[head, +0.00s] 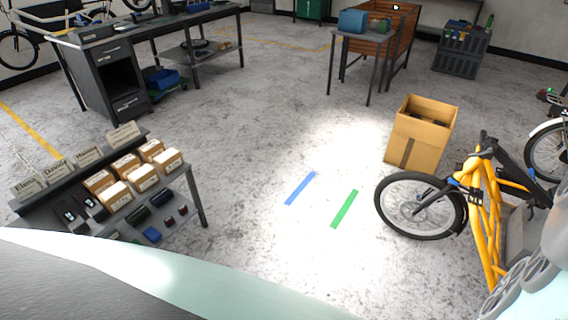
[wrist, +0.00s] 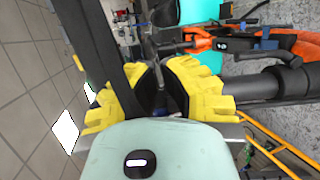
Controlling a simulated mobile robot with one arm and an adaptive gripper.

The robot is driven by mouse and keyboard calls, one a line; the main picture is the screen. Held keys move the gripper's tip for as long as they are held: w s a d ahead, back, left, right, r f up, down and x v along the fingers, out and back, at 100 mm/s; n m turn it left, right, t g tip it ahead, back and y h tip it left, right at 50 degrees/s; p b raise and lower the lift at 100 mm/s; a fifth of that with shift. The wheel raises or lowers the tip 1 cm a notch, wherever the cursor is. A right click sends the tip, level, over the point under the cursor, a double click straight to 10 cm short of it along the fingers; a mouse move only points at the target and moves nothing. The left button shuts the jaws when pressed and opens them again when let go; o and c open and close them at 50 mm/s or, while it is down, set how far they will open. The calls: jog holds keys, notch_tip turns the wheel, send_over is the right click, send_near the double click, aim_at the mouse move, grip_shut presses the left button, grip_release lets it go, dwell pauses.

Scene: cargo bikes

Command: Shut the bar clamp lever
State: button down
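The wrist view shows my gripper (wrist: 152,92) with yellow ridged finger pads to the left and right of a dark gap. The fingers are apart. A thin grey rod and dark parts show in or behind the gap; I cannot tell whether they touch the pads. Beyond the right finger is an orange and black fitting (wrist: 205,42) with a small blue lever-like piece (wrist: 267,40). I cannot tell for sure which part is the bar clamp lever. In the head view the yellow cargo bike (head: 482,210) stands at the right; its handlebar area is small and dark. My gripper is not visible there.
A cardboard box (head: 420,135) stands behind the bike's front wheel (head: 420,205). A table with small boxes (head: 190,198) is at the left. Blue (head: 301,188) and green (head: 344,208) floor strips lie on open floor in the middle. A grey workbench (head: 150,35) stands at the back left.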

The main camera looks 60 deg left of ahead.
jog(key=shift+d, duration=0.1)
jog(key=shift+s+d+n+t, duration=0.1)
jog(key=shift+s+n+t, duration=0.1)
jog(key=shift+n+t, duration=0.15)
jog(key=shift+d+t, duration=0.1)
jog(key=shift+t, duration=0.35)
jog(key=shift+s+d+f+n+t+y, duration=0.15)
jog(key=shift+s+d+n+t+y, duration=0.15)
jog(key=shift+n+t, duration=0.4)
jog(key=shift+s+d+f+n+t+y, duration=0.15)
jog(key=shift+d+n+t+y, duration=0.3)
jog(key=shift+t, duration=0.45)
jog(key=shift+d+f+n+t+y+b, duration=0.1)
jog(key=shift+d+n+t+y+b, duration=0.3)
jog(key=shift+n+t+y, duration=0.45)
jog(key=shift+d+f+n+t+y+b, duration=0.1)
jog(key=shift+d+n+t+y+b, duration=0.35)
jog(key=shift+t, duration=0.8)
jog(key=shift+w, duration=0.1)
